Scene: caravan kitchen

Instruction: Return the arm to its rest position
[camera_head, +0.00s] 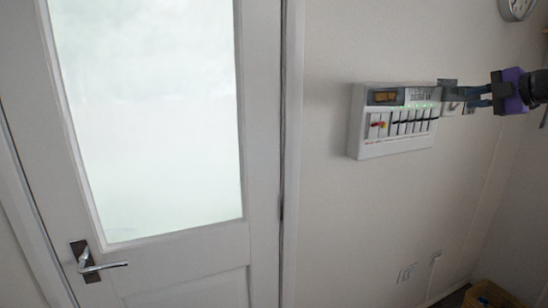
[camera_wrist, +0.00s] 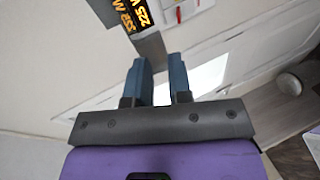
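My gripper (camera_head: 466,95) is at the upper right in the head view, with its purple body to the right and its fingers pointing left. In the wrist view its two dark blue fingers (camera_wrist: 159,62) stand apart with a gap between them and nothing held. The white control panel (camera_head: 398,122) is on the wall just left of the fingertips in the head view. It has a small display and a row of switches, one of them red. In the wrist view part of its lit display (camera_wrist: 132,14) shows at the top. I cannot tell whether the fingers touch anything.
A white door (camera_head: 262,120) with a frosted pane (camera_head: 150,110) and a lever handle (camera_head: 95,262) fills the left of the head view. A clock (camera_head: 517,8) is at the top right. Wall sockets (camera_head: 406,273) and a wicker basket (camera_head: 488,296) are low on the right.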

